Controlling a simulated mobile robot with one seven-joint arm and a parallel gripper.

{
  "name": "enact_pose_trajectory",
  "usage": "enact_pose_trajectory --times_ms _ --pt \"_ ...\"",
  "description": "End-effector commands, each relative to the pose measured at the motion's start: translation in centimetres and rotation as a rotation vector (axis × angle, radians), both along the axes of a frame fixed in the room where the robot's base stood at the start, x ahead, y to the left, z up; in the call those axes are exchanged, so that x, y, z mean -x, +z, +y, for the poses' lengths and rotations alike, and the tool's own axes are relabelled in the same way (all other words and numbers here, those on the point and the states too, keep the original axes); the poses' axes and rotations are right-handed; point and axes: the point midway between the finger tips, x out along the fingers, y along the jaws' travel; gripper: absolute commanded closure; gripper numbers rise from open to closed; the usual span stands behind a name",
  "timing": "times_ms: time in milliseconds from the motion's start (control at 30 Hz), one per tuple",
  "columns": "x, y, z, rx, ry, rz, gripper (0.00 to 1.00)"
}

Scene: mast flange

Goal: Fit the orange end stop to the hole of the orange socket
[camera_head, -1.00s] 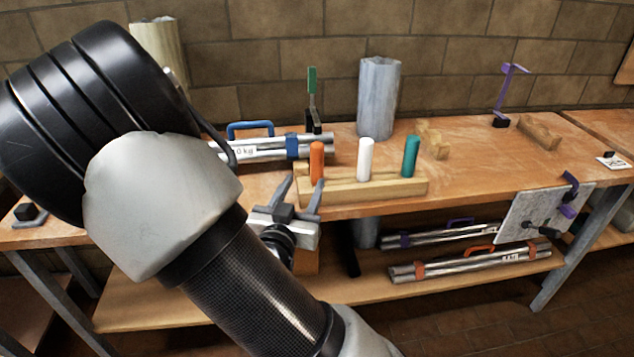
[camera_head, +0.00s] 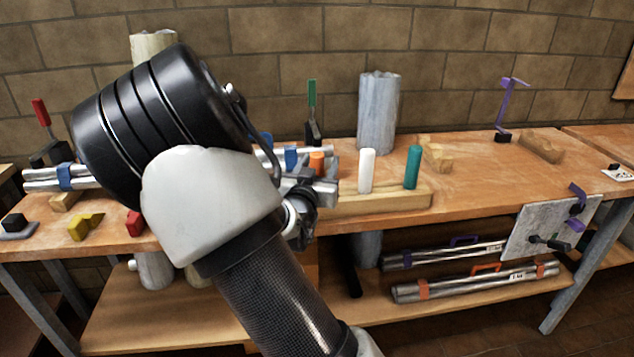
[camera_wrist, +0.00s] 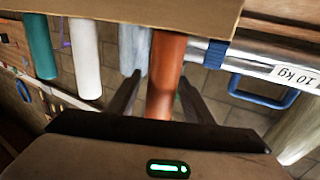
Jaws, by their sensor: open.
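The orange end stop (camera_head: 317,161) is an upright orange cylinder at the left end of a wooden block (camera_head: 385,203) on the bench; my arm hides its lower part in the head view. In the wrist view the orange end stop (camera_wrist: 165,75) lies between the two fingers of my gripper (camera_wrist: 163,95). The fingers are apart, one on each side, with a gap to the cylinder. In the head view my gripper (camera_head: 312,185) is largely hidden by my own wrist. I cannot make out an orange socket for certain.
A white cylinder (camera_head: 367,170) and a teal cylinder (camera_head: 412,167) stand on the same block. Metal tubes with a blue handle (camera_wrist: 262,92) lie close behind. A green-handled clamp (camera_head: 312,110) and a grey column (camera_head: 378,110) stand at the back. The right bench top is fairly clear.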

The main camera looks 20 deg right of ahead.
Motion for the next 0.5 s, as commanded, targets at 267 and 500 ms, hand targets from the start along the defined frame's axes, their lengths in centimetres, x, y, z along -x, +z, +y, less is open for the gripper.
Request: enact_pose_trajectory --times_ms 267,500 --pt "-0.78 0.02 -0.58 0.0 0.001 0.0 0.54" --pt "-0.77 0.02 -0.56 0.0 0.001 0.0 0.82"
